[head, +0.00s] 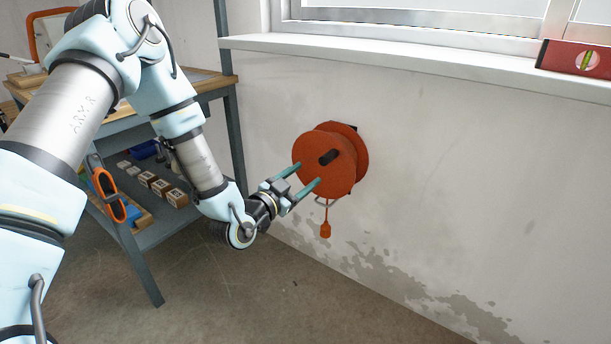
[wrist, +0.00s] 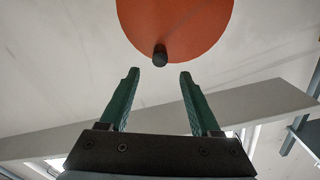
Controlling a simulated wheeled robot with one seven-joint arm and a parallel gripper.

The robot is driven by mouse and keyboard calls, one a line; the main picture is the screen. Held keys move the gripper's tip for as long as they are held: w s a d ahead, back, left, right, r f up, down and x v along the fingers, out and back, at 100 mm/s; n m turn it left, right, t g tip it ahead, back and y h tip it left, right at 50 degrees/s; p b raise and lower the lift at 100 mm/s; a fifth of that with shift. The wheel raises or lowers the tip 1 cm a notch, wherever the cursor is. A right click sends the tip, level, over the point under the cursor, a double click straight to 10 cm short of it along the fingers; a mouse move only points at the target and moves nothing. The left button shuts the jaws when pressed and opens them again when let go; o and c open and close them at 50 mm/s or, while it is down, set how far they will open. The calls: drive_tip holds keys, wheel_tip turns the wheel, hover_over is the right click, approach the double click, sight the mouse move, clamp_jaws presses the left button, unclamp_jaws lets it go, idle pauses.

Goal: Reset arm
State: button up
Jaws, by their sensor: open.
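My gripper (head: 308,174) is open, with two green fingers pointing at an orange cable reel (head: 316,164) mounted on the wall. In the wrist view the gripper (wrist: 158,76) is empty, and the reel (wrist: 180,22) is beyond the fingertips. The reel's black handle knob (wrist: 160,56) shows between and just past the fingertips, apart from them. In the head view the knob (head: 328,157) sits on the reel's front disc. My arm reaches in from the left, bent down toward the reel.
An orange plug (head: 325,230) hangs below the reel. A workbench (head: 190,222) with a lower shelf of small boxes stands at the left, close to my arm. A windowsill (head: 400,58) runs above, with a red spirit level (head: 575,59) at right. Floor before the wall is clear.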

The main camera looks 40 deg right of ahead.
idle(0.3)
drive_tip(key=w+a+n+t+y, duration=0.2)
drive_tip(key=w+a+n+y, duration=0.35)
drive_tip(key=w+a, duration=0.7)
drive_tip(key=a+r+n+g+y, duration=0.15)
drive_tip(key=a+n+y, duration=0.6)
drive_tip(key=a, duration=1.55)
drive_tip(key=s+a+r+n+g+y, duration=0.2)
drive_tip(key=s+a+r+n, duration=0.1)
drive_tip(key=s+a, duration=0.3)
drive_tip(key=s+a+r+n+g+y, duration=0.2)
drive_tip(key=s+a+n, duration=0.15)
drive_tip(key=a, duration=0.45)
wheel_tip(320, 180, up, 21)
drive_tip(key=m+p, duration=0.1)
drive_tip(key=p, duration=2)
drive_tip(key=shift+s+d+f, duration=0.15)
drive_tip(key=shift+s+d, duration=0.1)
drive_tip(key=shift+d, duration=0.15)
